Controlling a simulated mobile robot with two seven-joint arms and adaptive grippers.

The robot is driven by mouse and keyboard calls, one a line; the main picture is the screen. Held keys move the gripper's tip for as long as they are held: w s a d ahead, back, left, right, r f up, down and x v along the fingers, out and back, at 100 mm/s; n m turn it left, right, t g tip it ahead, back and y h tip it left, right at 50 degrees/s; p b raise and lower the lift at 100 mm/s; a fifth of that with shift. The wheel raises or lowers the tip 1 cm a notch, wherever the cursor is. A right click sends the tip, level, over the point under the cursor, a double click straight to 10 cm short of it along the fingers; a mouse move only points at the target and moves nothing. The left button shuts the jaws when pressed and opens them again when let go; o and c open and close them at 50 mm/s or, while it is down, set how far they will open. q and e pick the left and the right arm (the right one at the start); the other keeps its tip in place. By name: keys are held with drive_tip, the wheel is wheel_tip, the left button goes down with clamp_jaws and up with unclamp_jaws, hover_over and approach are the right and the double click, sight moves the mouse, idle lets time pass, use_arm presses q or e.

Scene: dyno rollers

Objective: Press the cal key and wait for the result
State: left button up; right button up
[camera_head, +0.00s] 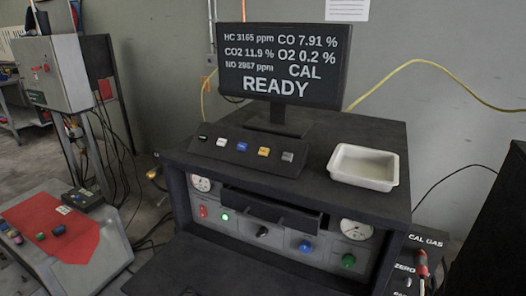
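The monitor (283,65) on the dark bench shows gas readings, the word CAL and, below it, READY in large letters. In front of it lies a sloped black key panel (235,160) with a row of several keys: a black key (203,137), a white key (222,142), a blue key (242,147), an orange key (264,152) and a grey key (287,156). The markings on the keys are too small to read, so I cannot tell which is the cal key. Neither of my grippers is in view, and nothing touches the keys.
An empty white tray (340,173) stands on the bench right of the keys. Below are gauges, a lit green lamp (225,216) and knobs. A panel marked CAL GAS and ZERO (423,243) is at lower right. A red-topped cart (55,225) stands left.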

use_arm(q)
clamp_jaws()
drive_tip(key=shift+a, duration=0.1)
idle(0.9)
